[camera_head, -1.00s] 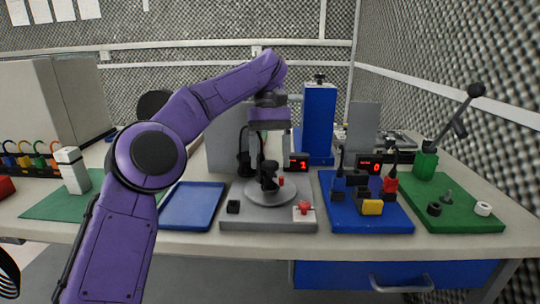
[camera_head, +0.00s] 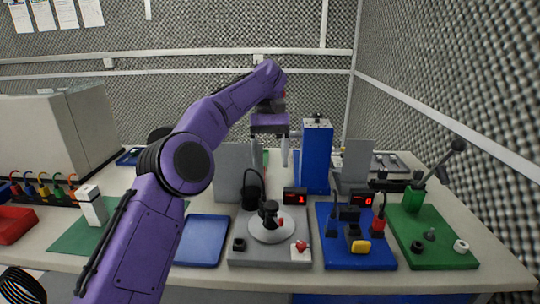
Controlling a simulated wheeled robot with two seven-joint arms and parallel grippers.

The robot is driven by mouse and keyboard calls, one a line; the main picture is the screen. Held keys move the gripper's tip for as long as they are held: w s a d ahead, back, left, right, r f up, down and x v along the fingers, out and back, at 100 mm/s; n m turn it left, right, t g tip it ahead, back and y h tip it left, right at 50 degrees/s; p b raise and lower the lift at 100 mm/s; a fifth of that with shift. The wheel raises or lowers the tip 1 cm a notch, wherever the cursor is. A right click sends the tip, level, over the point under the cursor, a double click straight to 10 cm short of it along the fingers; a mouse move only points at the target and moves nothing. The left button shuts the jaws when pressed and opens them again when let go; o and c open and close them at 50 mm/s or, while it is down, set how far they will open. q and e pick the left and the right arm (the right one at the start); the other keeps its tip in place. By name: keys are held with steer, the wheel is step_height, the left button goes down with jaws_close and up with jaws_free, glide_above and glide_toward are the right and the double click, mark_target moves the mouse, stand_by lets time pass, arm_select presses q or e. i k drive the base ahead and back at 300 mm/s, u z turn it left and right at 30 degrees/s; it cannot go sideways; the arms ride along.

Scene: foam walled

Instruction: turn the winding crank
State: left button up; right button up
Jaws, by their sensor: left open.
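A grey station (camera_head: 241,261) on the table bears a light round disc (camera_head: 286,235) with a black upright piece (camera_head: 268,212) and a small red part on it. A small display (camera_head: 295,197) behind it shows a red 1. I cannot tell for sure which part is the winding crank. My left gripper (camera_head: 269,155) points down above and behind the disc, clear of it. Its two fingers are apart with nothing between them. My right gripper is not in view.
A blue board (camera_head: 335,258) with a 0 display and a green board (camera_head: 455,258) with a black-knobbed lever (camera_head: 457,145) stand to the right. A blue tray (camera_head: 203,240) lies left. A tall blue block (camera_head: 316,160) and a grey panel (camera_head: 230,172) rise behind.

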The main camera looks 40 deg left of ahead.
mark_target(276, 226)
steer(key=k, duration=1.5)
